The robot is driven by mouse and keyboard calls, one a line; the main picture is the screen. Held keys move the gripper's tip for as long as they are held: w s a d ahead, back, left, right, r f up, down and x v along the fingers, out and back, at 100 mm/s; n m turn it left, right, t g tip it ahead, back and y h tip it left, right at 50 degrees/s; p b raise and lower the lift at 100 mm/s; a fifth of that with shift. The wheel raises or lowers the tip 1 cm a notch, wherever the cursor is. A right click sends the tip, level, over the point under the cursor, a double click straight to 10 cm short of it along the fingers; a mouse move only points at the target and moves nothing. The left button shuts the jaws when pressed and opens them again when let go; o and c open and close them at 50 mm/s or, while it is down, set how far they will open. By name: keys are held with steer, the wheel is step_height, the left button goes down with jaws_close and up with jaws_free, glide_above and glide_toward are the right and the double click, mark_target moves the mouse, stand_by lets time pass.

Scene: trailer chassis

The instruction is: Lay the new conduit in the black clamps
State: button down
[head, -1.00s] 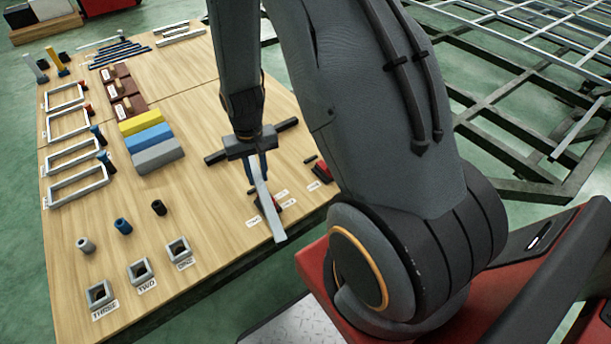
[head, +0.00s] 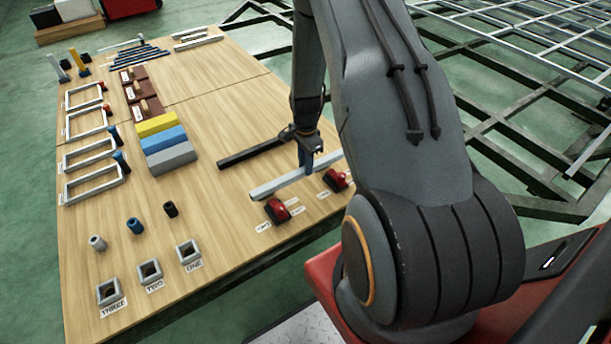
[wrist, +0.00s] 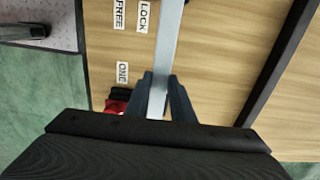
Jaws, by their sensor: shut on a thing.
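A pale silver bar (head: 276,186), apparently the conduit, is held in my gripper (head: 306,166). It slants over the table's front right part. I cannot tell whether it touches the table. In the wrist view the bar (wrist: 168,40) runs up from between the shut blue-grey fingers (wrist: 158,95). Two red pieces with dark parts, a near one (head: 277,210) and a far one (head: 336,180), sit close in front of the bar with small labels. FREE, LOCK and ONE labels show in the wrist view. No black clamp jaws can be made out clearly.
A long dark bar (head: 245,154) lies on the wooden table (head: 205,215), behind and roughly parallel to the silver bar. Coloured blocks (head: 165,145), small cylinders (head: 135,226) and square sockets (head: 150,273) stand to the left. The trailer frame (head: 530,150) is at right.

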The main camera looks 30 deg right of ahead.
steer(key=shift+f, duration=2.4)
steer(key=shift+f, duration=0.2)
steer(key=c, duration=1.5)
jaws_free()
steer(key=shift+c, duration=0.2)
steer(key=shift+r, duration=0.1)
